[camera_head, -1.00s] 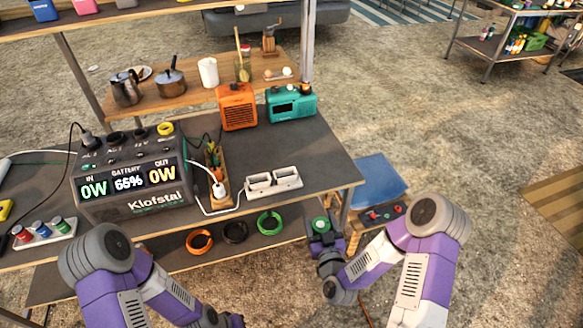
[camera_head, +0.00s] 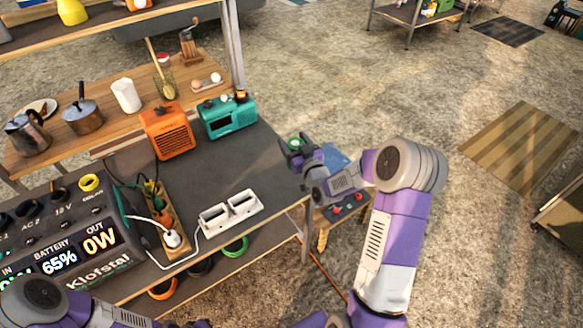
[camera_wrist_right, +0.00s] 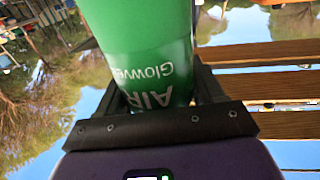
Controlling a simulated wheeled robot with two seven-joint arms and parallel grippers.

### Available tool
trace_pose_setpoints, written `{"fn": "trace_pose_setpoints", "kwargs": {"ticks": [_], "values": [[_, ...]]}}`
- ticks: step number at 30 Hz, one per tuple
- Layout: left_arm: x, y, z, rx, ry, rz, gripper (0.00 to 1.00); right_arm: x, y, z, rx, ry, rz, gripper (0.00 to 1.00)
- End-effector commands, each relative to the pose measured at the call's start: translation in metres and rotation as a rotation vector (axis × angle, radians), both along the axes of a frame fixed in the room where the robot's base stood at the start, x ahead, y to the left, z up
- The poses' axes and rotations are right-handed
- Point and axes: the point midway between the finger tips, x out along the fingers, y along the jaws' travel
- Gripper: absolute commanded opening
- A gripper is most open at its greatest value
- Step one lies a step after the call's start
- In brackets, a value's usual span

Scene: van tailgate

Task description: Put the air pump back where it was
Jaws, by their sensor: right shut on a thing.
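The air pump is a green cylinder (camera_wrist_right: 145,55) with pale lettering reading "AIR", upside down in the right wrist view. My right gripper (camera_wrist_right: 160,100) is shut on it, with dark fingers on both sides.
The grey table (camera_head: 255,160) holds a teal radio (camera_head: 228,118), an orange box (camera_head: 167,132), a white double holder (camera_head: 231,210) and a power station (camera_head: 65,240). Table space right of the radio looks clear.

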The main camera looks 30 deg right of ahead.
Motion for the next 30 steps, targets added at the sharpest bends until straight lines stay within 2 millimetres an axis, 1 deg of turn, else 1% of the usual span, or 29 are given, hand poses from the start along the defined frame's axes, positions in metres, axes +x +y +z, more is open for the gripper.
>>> {"fn": "trace_pose_setpoints", "kwargs": {"ticks": [1,3,6,11,15,17,19,25,29,30], "values": [[0.0,0.0,-0.006,0.0,0.001,0.0,0.0,0.0,0.0,-0.015,0.002,0.002,0.001,0.25],[0.0,0.0,-0.01,0.0,0.001,0.0,0.0,0.0,0.001,-0.028,0.002,0.001,0.001,0.25],[0.0,0.0,-0.013,0.0,0.001,0.001,0.0,0.0,0.0,-0.039,0.0,-0.001,0.0,0.25],[0.0,0.0,-0.015,0.0,0.0,0.0,0.0,0.0,0.001,-0.05,0.0,-0.002,0.0,0.25],[0.0,0.0,-0.022,0.0,0.0,0.0,0.0,0.0,0.001,-0.071,0.001,0.0,0.002,0.25],[0.0,0.0,-0.024,0.0,0.0,0.0,0.0,0.0,0.001,-0.078,0.001,-0.002,0.002,0.25],[0.0,0.0,-0.025,0.0,0.0,0.0,0.0,0.0,0.001,-0.081,0.0,-0.004,0.001,0.25],[0.0,0.0,-0.023,0.0,0.0,0.0,0.0,0.0,0.001,-0.079,-0.001,-0.004,0.001,0.25],[0.0,0.0,-0.028,0.0,0.0,0.0,0.0,0.0,0.001,-0.083,-0.001,-0.004,0.001,0.25],[0.0,0.0,-0.028,0.0,0.0,0.0,0.0,0.0,0.001,-0.084,0.0,-0.001,0.001,0.69]]}}
